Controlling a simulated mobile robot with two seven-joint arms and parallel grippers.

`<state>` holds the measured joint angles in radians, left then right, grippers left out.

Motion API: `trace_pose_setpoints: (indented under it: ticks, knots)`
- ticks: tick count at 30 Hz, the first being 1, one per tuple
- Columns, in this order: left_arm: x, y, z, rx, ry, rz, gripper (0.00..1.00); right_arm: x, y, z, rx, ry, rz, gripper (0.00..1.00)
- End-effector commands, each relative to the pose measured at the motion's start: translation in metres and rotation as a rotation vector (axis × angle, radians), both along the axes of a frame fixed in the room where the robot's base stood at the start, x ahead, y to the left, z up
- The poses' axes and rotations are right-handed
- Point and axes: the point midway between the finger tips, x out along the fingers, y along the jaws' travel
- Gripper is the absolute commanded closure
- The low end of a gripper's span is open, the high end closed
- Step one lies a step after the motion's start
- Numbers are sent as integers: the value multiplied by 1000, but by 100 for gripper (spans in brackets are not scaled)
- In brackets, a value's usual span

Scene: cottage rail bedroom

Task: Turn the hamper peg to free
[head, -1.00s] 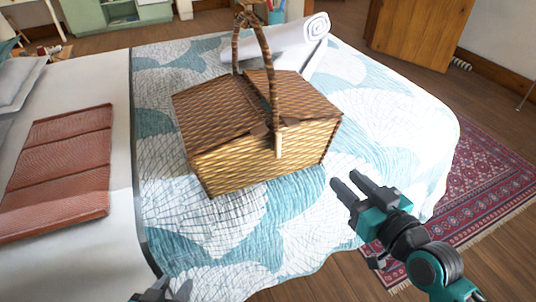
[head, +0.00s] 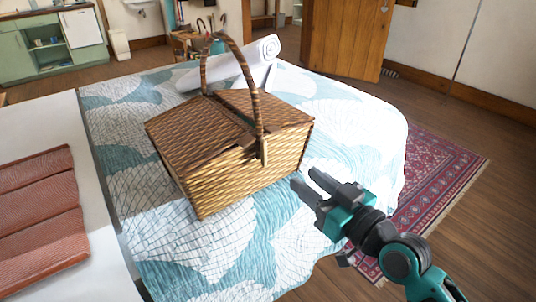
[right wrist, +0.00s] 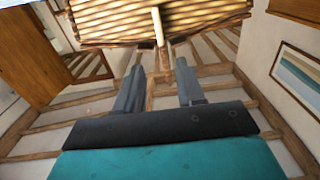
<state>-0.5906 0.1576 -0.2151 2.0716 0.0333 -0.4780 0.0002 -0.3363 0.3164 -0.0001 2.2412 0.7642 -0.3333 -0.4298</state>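The wicker hamper (head: 235,175) stands closed on the bed, its arched handle (head: 253,85) upright. A pale wooden peg (head: 264,150) stands upright on its front face, below the handle. In the right wrist view the peg (right wrist: 158,28) hangs in front of the woven wall (right wrist: 205,18), just beyond and roughly between the fingertips. My right gripper (head: 306,178) is open and empty, in front of the hamper and to the right of the peg in the head view. It also shows in the right wrist view (right wrist: 160,65). My left gripper is out of view.
A rolled white item (head: 255,58) lies behind the hamper on the patterned bedspread (head: 350,105). A folded rust-coloured cloth (head: 40,220) lies at the left. A red rug (head: 440,175) covers the floor at the right. The bed right of the hamper is clear.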

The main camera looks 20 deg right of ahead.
Motion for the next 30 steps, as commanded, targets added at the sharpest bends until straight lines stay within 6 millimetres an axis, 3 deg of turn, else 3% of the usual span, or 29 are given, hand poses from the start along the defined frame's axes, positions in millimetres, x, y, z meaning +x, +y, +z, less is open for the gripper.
trace_pose_setpoints:
  ticks: [18, 24, 30]
  knots:
    - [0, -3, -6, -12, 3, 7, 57, 94, 35, 0, 4, 0, 2, 62]
    - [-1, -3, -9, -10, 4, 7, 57, 111, 41, 0, 2, 2, 1, 62]
    - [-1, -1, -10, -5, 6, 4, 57, 115, 42, 0, -1, 2, 1, 62]
